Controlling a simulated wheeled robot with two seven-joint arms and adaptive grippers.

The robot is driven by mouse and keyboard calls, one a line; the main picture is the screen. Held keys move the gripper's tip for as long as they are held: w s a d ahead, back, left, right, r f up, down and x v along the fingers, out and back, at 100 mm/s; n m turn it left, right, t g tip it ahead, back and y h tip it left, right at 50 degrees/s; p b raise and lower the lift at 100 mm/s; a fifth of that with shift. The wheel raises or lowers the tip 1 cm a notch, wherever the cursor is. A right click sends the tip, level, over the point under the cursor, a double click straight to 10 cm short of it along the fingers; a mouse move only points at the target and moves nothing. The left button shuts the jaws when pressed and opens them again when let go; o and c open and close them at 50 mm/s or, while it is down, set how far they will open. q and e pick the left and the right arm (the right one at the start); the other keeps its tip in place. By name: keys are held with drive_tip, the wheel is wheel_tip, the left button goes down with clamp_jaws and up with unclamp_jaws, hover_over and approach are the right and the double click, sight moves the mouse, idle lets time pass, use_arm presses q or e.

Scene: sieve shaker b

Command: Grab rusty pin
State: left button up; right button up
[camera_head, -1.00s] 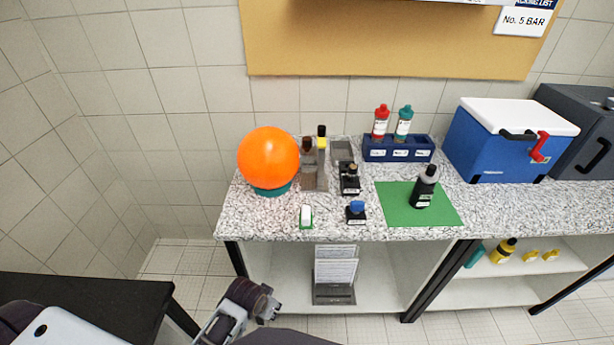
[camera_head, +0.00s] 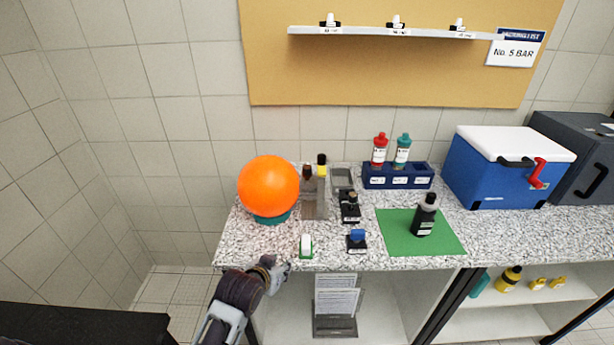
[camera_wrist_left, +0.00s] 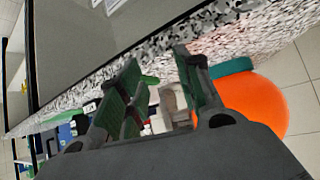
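I cannot make out a rusty pin in either view. My left gripper (camera_head: 277,268) is at the front edge of the speckled counter (camera_head: 240,238), below the orange ball and the small white-and-green item. In the left wrist view its two dark green fingers (camera_wrist_left: 158,92) are apart with nothing held between them. The counter edge and the items on it lie beyond the fingers. My right gripper is not in view.
An orange ball (camera_head: 268,184) sits on a teal ring. Close by are a white-and-green item (camera_head: 306,245), a blue-topped stamp (camera_head: 357,240) and bottles in a grey holder (camera_head: 314,208). A black bottle (camera_head: 425,215) stands on a green mat (camera_head: 393,232). A blue cooler (camera_head: 505,175) stands right.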

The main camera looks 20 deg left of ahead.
use_arm(q)
drive_tip(key=w+r+t, duration=0.4)
drive_tip(key=w+r, duration=0.3)
drive_tip(key=n+t, duration=0.1)
drive_tip(key=t, duration=0.3)
approach(306, 171)
drive_tip(key=shift+y, duration=0.3)
drive_tip(key=s, duration=0.4)
drive_tip(key=shift+s+d, duration=0.1)
drive_tip(key=shift+d, duration=0.05)
drive_tip(key=shift+w+p, duration=0.6)
drive_tip(key=shift+w, duration=3.7)
